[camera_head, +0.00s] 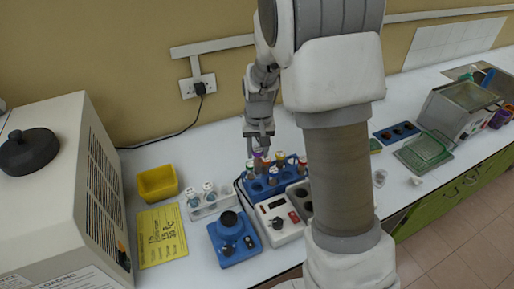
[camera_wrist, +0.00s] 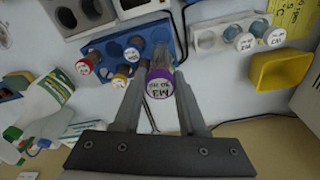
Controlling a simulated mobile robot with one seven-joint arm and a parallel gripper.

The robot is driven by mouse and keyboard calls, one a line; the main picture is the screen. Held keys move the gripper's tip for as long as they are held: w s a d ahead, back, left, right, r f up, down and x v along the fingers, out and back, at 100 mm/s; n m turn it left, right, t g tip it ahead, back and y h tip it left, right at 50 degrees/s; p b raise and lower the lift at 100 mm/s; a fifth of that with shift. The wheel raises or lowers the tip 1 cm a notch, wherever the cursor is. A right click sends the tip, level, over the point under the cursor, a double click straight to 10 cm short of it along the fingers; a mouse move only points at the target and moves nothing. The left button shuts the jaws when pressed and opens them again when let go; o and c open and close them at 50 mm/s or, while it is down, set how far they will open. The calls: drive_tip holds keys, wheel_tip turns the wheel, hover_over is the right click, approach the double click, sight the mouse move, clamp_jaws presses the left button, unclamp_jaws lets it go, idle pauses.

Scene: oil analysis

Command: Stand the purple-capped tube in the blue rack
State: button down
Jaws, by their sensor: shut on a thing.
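The purple-capped tube (camera_wrist: 160,80) is between my gripper's fingers (camera_wrist: 159,92) in the wrist view, its labelled cap facing the camera. Its purple cap (camera_head: 257,152) shows just below my gripper (camera_head: 259,144) in the head view. The blue rack (camera_wrist: 98,50) lies beyond the tube in the wrist view and shows below my gripper (camera_head: 252,187) in the head view. It holds several tubes, among them a red-capped one (camera_wrist: 84,67) and a yellow-capped one (camera_wrist: 122,77). The held tube is over or at the rack's back edge; its lower end is hidden, so I cannot tell whether it is in a hole.
A white rack (camera_head: 203,212) with two tubes stands left of the blue rack. A yellow bin (camera_head: 157,183), a yellow sheet (camera_head: 161,237) and a blue device (camera_head: 233,240) are nearby. A white device (camera_head: 282,228) stands in front of the rack. A large machine (camera_head: 55,190) fills the left.

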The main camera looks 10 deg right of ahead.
sight(258, 176)
drive_tip(key=shift+f+b, duration=3.6)
drive_tip(key=shift+f, duration=1.85)
drive_tip(key=shift+c, duration=1.9)
unclamp_jaws()
wheel_tip(258, 176, up, 17)
drive_tip(key=s, duration=0.2)
drive_tip(key=s+r+n+t, duration=0.1)
drive_tip(key=s+r+t, duration=0.1)
drive_tip(key=s, duration=0.9)
drive_tip(key=s+r+t, duration=0.2)
drive_tip(key=s+r, duration=0.3)
drive_tip(key=s, duration=0.6)
drive_tip(key=shift+s+n, duration=0.15)
drive_tip(key=shift+n, duration=0.25)
